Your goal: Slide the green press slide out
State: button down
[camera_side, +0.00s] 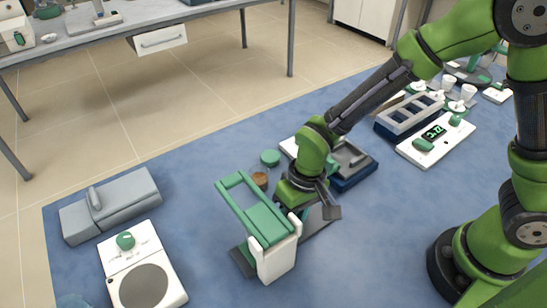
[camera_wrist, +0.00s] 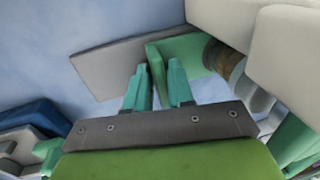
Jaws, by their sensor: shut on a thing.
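The press (camera_side: 275,258) has white uprights and a green lever frame (camera_side: 245,200) tilted up over it, on a grey base plate. In the wrist view, the green press slide (camera_wrist: 187,48) lies on the grey base plate (camera_wrist: 105,62) and runs toward the white press body (camera_wrist: 285,45). An upright green tab stands at the slide's near end. My gripper (camera_wrist: 158,72) has its two teal fingers on either side of this tab and is shut on it. In the side view, my gripper (camera_side: 318,207) is low behind the press, and the slide is largely hidden there.
A brown cylinder (camera_wrist: 228,62) stands close to the slide by the press. A green round lid (camera_side: 270,157) lies behind the press. A blue tray (camera_side: 355,172) is to the right. A grey box (camera_side: 110,205) and white scale (camera_side: 143,268) stand left. Blue mat is clear in front.

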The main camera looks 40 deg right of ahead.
jog(key=shift+s+d+f, duration=0.1)
jog(key=shift+d+f, duration=0.1)
jog(key=shift+d, duration=2.2)
jog(key=shift+d+f, duration=0.15)
jog(key=shift+d, duration=2.2)
jog(key=c, duration=1.4)
grip_release()
jog(key=shift+o, duration=0.2)
notch_tip(320, 180, up, 7)
jog(key=shift+a+r, duration=0.15)
jog(key=shift+a, duration=0.1)
jog(key=s+d+r+m+t, duration=0.2)
jog(key=d+r, duration=0.3)
jog(key=r, duration=0.3)
jog(key=s+d+r+m+t, duration=0.2)
jog(key=d+r+t, duration=0.3)
jog(key=r, duration=0.3)
jog(key=shift+s, duration=0.9)
